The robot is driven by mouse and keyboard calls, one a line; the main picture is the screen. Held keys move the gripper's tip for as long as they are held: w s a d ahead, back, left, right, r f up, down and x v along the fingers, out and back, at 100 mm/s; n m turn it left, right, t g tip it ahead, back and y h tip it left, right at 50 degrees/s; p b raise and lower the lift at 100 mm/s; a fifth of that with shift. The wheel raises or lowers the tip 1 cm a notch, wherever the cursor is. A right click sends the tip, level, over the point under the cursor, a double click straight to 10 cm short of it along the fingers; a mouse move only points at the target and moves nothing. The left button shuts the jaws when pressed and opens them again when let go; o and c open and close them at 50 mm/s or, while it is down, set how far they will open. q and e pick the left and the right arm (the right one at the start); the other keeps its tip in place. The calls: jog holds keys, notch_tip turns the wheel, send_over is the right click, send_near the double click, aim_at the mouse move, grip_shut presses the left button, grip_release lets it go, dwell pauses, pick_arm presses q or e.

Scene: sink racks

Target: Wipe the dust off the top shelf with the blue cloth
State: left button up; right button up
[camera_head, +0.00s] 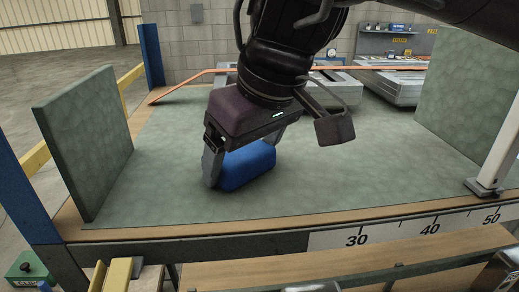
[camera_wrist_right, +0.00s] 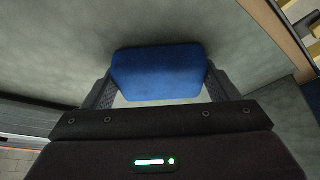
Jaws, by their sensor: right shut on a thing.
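The blue cloth (camera_head: 248,166) is a thick, folded block on the left-middle part of the top shelf (camera_head: 330,180). It also shows in the right wrist view (camera_wrist_right: 158,73). My right gripper (camera_head: 243,160) comes down from above and is shut on the cloth, one finger at each end. The cloth's underside appears at or very near the shelf surface; exact contact is hidden. The shelf is grey-green and mottled, and I cannot tell dust from its pattern. My left gripper is not in view.
A grey-green upright panel (camera_head: 84,140) stands at the shelf's left end, another (camera_head: 470,95) at the right. A white post (camera_head: 498,150) stands at the front right. An orange rail (camera_head: 400,67) runs behind. A numbered scale (camera_head: 395,231) marks the front edge. The shelf's middle is clear.

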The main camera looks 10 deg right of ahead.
jog(key=shift+s+a, duration=0.15)
jog(key=shift+a, duration=0.95)
jog(key=shift+r, duration=0.1)
jog(key=shift+r+p, duration=0.3)
jog(key=shift+w+r, duration=0.9)
jog(key=shift+r, duration=0.15)
jog(key=r, duration=0.1)
jog(key=s+r, duration=0.1)
jog(key=r, duration=0.1)
jog(key=shift+s, duration=0.1)
jog(key=shift+w+d, duration=0.1)
jog(key=shift+w, duration=0.25)
